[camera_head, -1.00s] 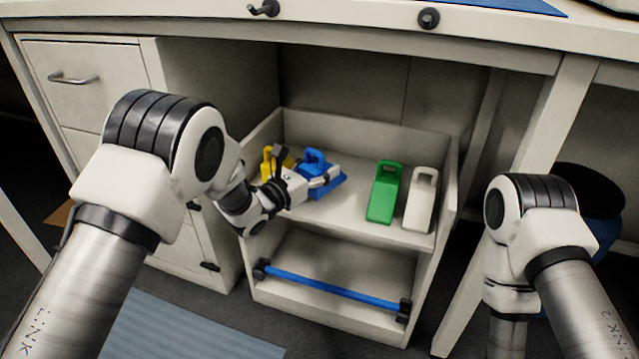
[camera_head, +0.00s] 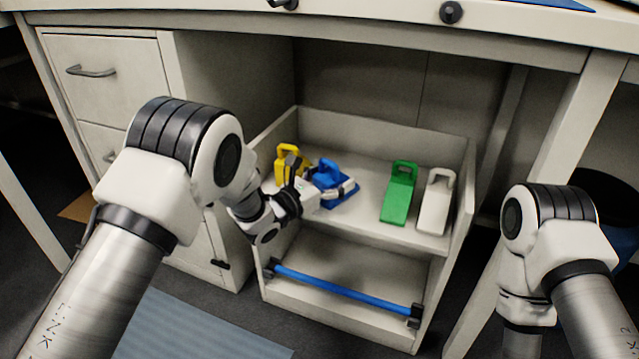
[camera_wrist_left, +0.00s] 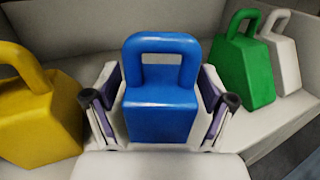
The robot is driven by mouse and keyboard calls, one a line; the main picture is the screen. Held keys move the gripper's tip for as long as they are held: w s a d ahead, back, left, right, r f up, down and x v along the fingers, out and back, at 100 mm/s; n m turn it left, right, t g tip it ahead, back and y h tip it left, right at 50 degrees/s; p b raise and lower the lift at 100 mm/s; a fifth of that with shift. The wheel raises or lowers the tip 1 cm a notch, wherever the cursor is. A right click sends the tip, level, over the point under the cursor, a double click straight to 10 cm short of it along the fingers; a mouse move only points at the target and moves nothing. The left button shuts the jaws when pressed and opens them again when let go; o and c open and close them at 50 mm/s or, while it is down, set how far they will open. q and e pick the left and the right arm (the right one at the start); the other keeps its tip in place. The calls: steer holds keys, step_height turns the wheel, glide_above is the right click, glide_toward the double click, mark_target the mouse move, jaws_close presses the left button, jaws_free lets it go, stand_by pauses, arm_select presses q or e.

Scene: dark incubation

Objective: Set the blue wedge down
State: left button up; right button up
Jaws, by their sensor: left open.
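The blue wedge (camera_head: 331,176) stands on the upper shelf of the cart, with its loop handle up. In the left wrist view the blue wedge (camera_wrist_left: 160,105) sits between the two fingers, with a narrow gap on each side. My left gripper (camera_head: 325,190) is open around it at shelf height; it also shows in the left wrist view (camera_wrist_left: 160,110). In the head view the gripper hides part of the wedge's front. My right gripper is not in view; only my right arm shows at the right.
A yellow wedge (camera_head: 286,158) stands left of the blue one. A green wedge (camera_head: 398,195) and a white wedge (camera_head: 436,205) stand to the right on the same shelf (camera_head: 365,225). A blue bar (camera_head: 345,290) crosses the cart's lower front.

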arm_select(q)
steer(key=p+v, duration=0.1)
steer(key=v, duration=0.1)
steer(key=p+v, duration=0.1)
steer(key=v, duration=0.5)
steer(key=shift+s+a+r+p, duration=0.1)
steer(key=shift+a+r+p, duration=0.15)
steer(key=shift+p, duration=0.15)
steer(key=b+v, duration=0.2)
steer(key=v, duration=0.1)
steer(key=shift+s+f+b, duration=0.2)
steer(key=shift+b, duration=0.15)
steer(key=shift+f, duration=0.1)
